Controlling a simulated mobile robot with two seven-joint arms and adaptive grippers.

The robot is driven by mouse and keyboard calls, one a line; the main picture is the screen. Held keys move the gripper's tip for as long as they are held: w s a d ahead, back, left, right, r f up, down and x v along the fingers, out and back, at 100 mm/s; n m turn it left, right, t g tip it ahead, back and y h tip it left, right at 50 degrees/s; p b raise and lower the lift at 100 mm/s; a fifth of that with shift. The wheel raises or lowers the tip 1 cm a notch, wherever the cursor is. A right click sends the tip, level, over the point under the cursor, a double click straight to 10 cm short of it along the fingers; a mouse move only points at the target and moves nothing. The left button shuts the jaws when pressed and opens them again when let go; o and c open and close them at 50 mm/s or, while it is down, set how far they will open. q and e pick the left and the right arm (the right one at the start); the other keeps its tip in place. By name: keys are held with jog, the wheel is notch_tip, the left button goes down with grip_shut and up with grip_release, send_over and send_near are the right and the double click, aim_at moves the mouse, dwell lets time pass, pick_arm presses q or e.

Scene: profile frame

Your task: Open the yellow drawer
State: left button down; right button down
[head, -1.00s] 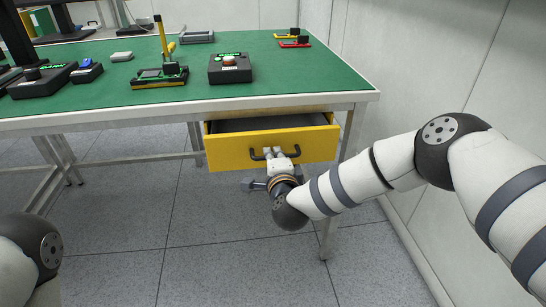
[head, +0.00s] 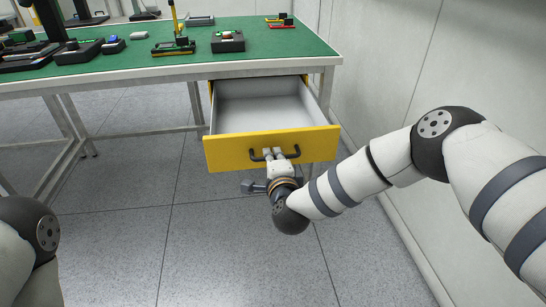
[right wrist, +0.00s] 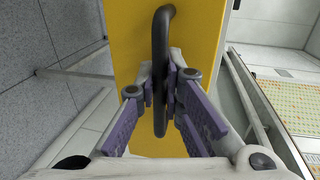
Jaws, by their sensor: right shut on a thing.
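The yellow drawer (head: 228,153) under the green-topped table is pulled out, and its empty grey-white inside shows in the head view. A black bar handle (head: 293,153) sits on its yellow front. My right gripper (head: 274,155) is at the middle of the handle and shut on it. The right wrist view shows the purple-padded fingers (right wrist: 161,95) on either side of the black handle (right wrist: 160,40), against the yellow front (right wrist: 200,30). Only a part of my left arm shows at the lower left of the head view; the left gripper is out of view.
The table (head: 290,45) holds several devices, among them a black box (head: 228,42) and a yellow-edged device (head: 173,48). A pale wall (head: 390,60) runs along the right side. The floor in front of the drawer is clear.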

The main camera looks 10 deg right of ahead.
jog(key=shift+s+r, duration=0.1)
jog(key=shift+w, duration=0.2)
jog(key=c, duration=1.7)
grip_release()
jog(key=shift+s, duration=0.1)
jog(key=v, duration=1.2)
jog(key=shift+d, duration=0.1)
